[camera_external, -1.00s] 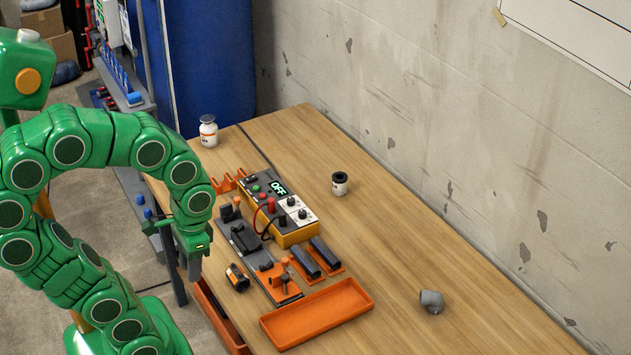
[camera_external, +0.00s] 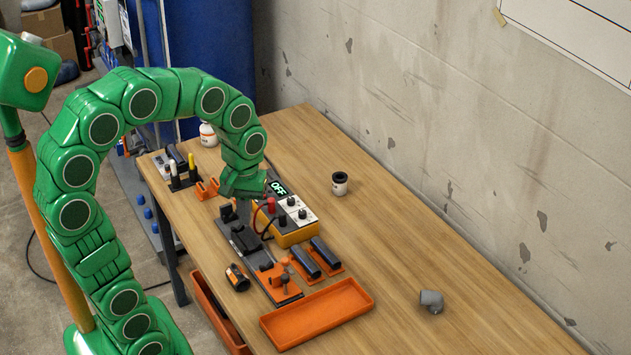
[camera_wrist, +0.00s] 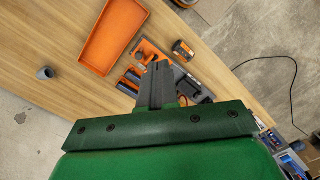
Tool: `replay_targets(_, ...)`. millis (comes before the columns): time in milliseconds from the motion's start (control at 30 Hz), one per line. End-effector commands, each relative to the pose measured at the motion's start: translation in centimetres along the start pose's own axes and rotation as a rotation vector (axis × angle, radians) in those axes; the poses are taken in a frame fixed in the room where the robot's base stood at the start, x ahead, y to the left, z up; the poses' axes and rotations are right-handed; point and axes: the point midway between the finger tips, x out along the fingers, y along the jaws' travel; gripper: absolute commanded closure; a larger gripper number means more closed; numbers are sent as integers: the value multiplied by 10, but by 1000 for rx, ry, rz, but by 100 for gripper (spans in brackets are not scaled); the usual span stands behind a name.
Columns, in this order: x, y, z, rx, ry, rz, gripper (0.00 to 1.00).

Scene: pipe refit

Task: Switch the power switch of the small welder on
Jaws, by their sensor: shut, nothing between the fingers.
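The small welder (camera_external: 290,232) is a yellow and black box with a white front panel, dark knobs, a red terminal and cables. Its green display (camera_external: 278,188) reads OFF. My gripper (camera_external: 243,196) is over the far left end of the welder, fingers pointing down, and hides the green and red buttons there. I cannot tell whether the fingertips touch it. In the wrist view my shut, empty gripper (camera_wrist: 158,68) covers most of the welder.
An orange tray (camera_external: 318,314) lies in front of the welder, with dark cylinders on an orange holder (camera_external: 318,258) between them. A clamp fixture (camera_external: 245,240) stands to the left. The right side is clear.

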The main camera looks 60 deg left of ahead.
Motion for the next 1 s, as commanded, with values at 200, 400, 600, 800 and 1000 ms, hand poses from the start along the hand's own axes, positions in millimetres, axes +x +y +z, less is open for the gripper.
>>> replay_targets(200, -4, 12, -48, -230, 5, 25, 100)
replay_targets(400, -7, 19, -93, -444, 8, 50, 100)
replay_targets(600, -7, 21, -140, -660, 8, 75, 100)
replay_targets(800, -4, 18, -188, -877, 5, 99, 100)
replay_targets(1000, 2, 9, -235, -1095, -1, 123, 100)
